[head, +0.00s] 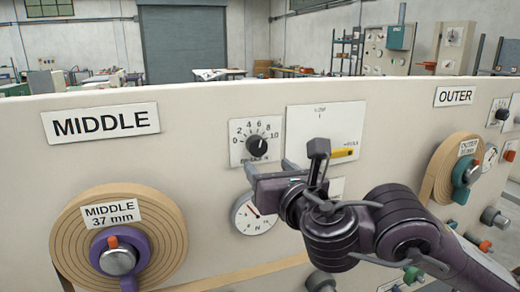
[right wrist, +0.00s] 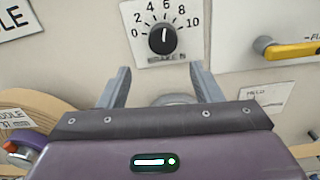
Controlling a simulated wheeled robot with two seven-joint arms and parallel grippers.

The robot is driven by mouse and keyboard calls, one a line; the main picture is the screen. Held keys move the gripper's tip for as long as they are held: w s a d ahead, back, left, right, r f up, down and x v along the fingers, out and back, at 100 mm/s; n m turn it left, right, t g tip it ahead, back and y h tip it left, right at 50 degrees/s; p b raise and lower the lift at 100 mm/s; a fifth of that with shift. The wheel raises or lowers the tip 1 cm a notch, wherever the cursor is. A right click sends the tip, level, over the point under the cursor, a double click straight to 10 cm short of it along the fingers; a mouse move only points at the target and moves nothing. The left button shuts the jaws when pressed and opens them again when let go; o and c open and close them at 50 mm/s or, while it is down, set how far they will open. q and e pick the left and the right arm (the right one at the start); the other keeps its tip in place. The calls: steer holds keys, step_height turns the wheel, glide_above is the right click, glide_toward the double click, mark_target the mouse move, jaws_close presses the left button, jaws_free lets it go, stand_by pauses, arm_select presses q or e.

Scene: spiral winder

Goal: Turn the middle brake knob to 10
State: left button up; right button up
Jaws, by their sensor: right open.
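The middle brake knob (head: 257,145) is a round black knob on a white 0-to-10 dial plate, right of the MIDDLE sign. It also shows in the right wrist view (right wrist: 162,40), where its white pointer mark points nearly straight up, near 6. My right gripper (head: 268,168) is open and empty, just below and in front of the dial plate. In the right wrist view its two fingers (right wrist: 160,70) stand wide apart, below the knob and not around it. The gap to the panel is hard to judge. My left gripper is not in view.
A yellow lever (head: 342,153) sits right of the knob on a white plate. A gauge (head: 254,214) is below the knob, partly behind my right gripper. The MIDDLE tape roll (head: 70,240) is at left, the OUTER roll (head: 440,175) at right.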

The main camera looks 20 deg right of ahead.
mark_target(259, 149)
steer(key=shift+n, duration=0.4)
steer(key=w, duration=0.2)
steer(key=w+b, duration=0.1)
steer(key=w, duration=0.1)
steer(key=w+r+b, duration=0.1)
steer(key=w, duration=0.1)
steer(key=shift+w+d, duration=0.15)
steer(key=shift+w, duration=0.8)
steer(key=c, duration=1)
